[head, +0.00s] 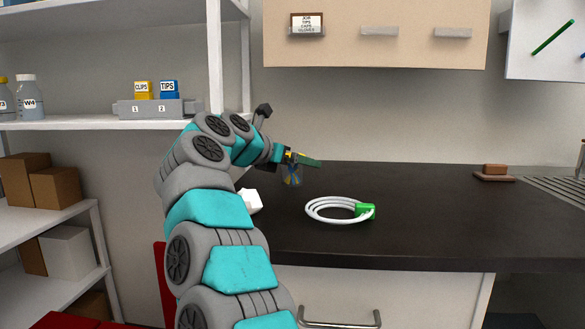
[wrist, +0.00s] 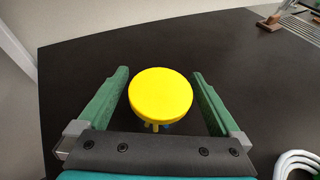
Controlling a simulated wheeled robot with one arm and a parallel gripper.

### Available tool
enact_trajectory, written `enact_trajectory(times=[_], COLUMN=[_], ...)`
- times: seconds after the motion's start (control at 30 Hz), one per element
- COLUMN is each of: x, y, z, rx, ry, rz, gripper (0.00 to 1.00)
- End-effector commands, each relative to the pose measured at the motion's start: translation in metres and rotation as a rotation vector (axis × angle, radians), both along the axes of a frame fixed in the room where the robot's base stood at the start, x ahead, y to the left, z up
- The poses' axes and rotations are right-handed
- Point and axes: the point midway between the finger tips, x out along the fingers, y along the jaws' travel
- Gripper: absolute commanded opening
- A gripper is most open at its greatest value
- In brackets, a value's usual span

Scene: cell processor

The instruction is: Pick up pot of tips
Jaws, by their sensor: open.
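A blue pot labelled TIPS (head: 169,89) sits in slot 2 of a grey rack (head: 152,109) on the left wall shelf. My gripper (head: 312,162) is over the dark counter, well to the right of that pot. In the wrist view my gripper (wrist: 160,74) is open, with its green fingers either side of a round yellow top (wrist: 161,95). Gaps show between the fingers and this yellow thing. Its lower part is mostly hidden. In the head view a blue and brown striped piece (head: 292,176) shows below the gripper; I cannot tell whether it belongs to the yellow top.
A yellow CLIPS pot (head: 143,90) stands in slot 1, beside the TIPS pot. A coiled white cable (head: 333,210) with a green end lies on the counter (head: 430,225). A brown block (head: 494,172) is at the right. A cabinet (head: 375,35) hangs above.

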Motion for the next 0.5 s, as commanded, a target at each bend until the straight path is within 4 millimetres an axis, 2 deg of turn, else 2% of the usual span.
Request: enact_trajectory(times=[0.1, 0.3, 0.5], x=[0.0087, 0.0094, 0.0093], y=[-0.0071, -0.0073, -0.0071], z=[-0.0034, -0.0041, -0.0042], rx=[-0.001, 0.000, 0.000], ry=[0.000, 0.000, 0.000], rz=[-0.002, -0.001, -0.001], gripper=[1.00, 1.00, 0.79])
